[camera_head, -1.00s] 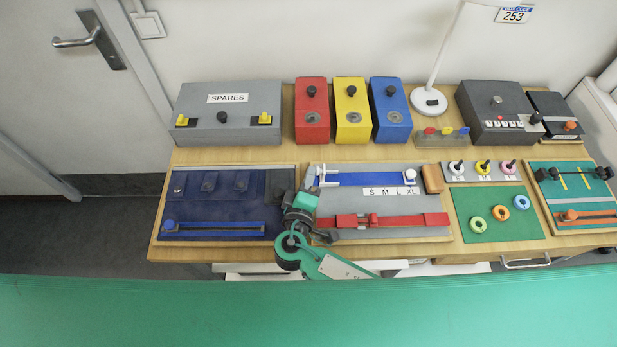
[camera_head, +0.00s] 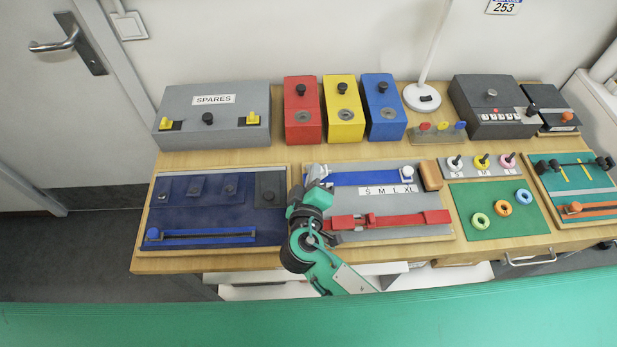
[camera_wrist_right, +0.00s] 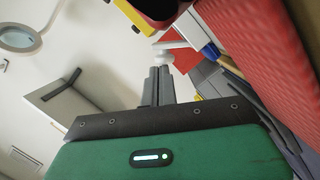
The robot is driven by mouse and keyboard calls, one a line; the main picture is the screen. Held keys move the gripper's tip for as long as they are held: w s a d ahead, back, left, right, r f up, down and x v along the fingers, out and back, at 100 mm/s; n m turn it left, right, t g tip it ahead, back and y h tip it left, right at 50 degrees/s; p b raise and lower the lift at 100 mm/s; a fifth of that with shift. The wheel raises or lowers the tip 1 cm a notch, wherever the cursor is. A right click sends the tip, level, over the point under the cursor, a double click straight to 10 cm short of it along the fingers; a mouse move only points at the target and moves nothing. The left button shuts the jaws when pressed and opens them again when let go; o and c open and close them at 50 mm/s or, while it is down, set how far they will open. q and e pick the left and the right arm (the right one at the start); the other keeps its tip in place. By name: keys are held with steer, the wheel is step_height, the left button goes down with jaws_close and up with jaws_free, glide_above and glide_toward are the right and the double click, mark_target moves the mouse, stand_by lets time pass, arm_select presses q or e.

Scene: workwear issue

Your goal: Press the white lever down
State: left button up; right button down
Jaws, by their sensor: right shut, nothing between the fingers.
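The white lever (camera_head: 318,171) appears as a small pale part at the left end of the blue bar on the grey board (camera_head: 385,238). My right gripper (camera_head: 320,185) is over that corner and partly hides it. In the right wrist view my right gripper (camera_wrist_right: 158,86) is shut and empty. Just beyond its fingertips is a pale rod with a rounded end (camera_wrist_right: 164,57), which looks like the white lever. Whether they touch, I cannot tell. My left gripper is not in view.
The blue bar (camera_head: 365,179) has another white knob (camera_head: 406,174) at its right end. A red slider (camera_head: 390,220) lies in front. A navy panel (camera_head: 210,215) is left, a green mat (camera_head: 480,225) right. Red, yellow and blue boxes stand behind.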

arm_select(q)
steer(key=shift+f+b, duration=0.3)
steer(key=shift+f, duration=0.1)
arm_select(e)
steer(key=shift+d, duration=0.45)
steer(key=shift+r, duration=0.1)
